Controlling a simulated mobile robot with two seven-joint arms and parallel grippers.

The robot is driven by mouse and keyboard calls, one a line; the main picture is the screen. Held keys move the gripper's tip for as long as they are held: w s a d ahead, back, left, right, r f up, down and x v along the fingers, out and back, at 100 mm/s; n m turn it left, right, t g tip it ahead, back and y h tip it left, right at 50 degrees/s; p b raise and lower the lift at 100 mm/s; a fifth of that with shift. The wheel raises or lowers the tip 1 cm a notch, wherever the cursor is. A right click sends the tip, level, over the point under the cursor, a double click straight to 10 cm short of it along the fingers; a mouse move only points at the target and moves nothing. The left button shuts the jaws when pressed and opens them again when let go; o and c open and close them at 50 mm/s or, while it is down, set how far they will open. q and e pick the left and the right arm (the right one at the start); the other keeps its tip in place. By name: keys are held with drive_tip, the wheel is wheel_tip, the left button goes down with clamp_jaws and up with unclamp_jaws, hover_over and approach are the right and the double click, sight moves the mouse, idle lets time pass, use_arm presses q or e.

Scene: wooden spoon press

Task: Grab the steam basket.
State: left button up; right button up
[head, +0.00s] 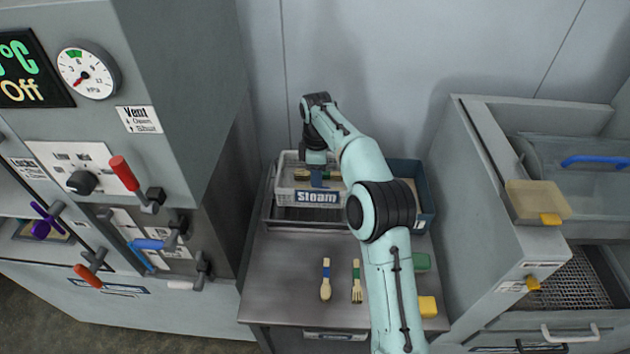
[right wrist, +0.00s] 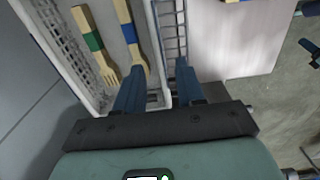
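The steam basket (head: 288,197) is a light, open-topped box with a blue "Steam" label. It sits in a metal frame at the back of the steel table, with wooden utensils inside. My right gripper (head: 318,180) points down at the basket's front wall. In the right wrist view, the basket's pale rim (right wrist: 157,45) runs between the two blue fingers of my right gripper (right wrist: 159,68). The fingers are apart, one on each side of the rim, with gaps visible. Wooden forks (right wrist: 98,45) lie inside the basket. My left gripper is not in view.
A dark blue bin (head: 426,205) stands right of the basket, partly behind my arm. A wooden spoon (head: 326,282) and fork (head: 357,284) lie on the table front. Green (head: 421,262) and yellow (head: 428,306) blocks lie at right. Tall machines flank the table.

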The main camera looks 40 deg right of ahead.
sight(318, 190)
wheel_tip(318, 190, down, 5)
drive_tip(key=shift+r+b, duration=0.1)
drive_tip(key=shift+b, duration=0.3)
wheel_tip(318, 190, down, 5)
drive_tip(key=shift+d+r+b, duration=0.1)
drive_tip(key=shift+b, duration=0.3)
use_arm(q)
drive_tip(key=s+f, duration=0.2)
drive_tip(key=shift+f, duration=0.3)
use_arm(e)
clamp_jaws()
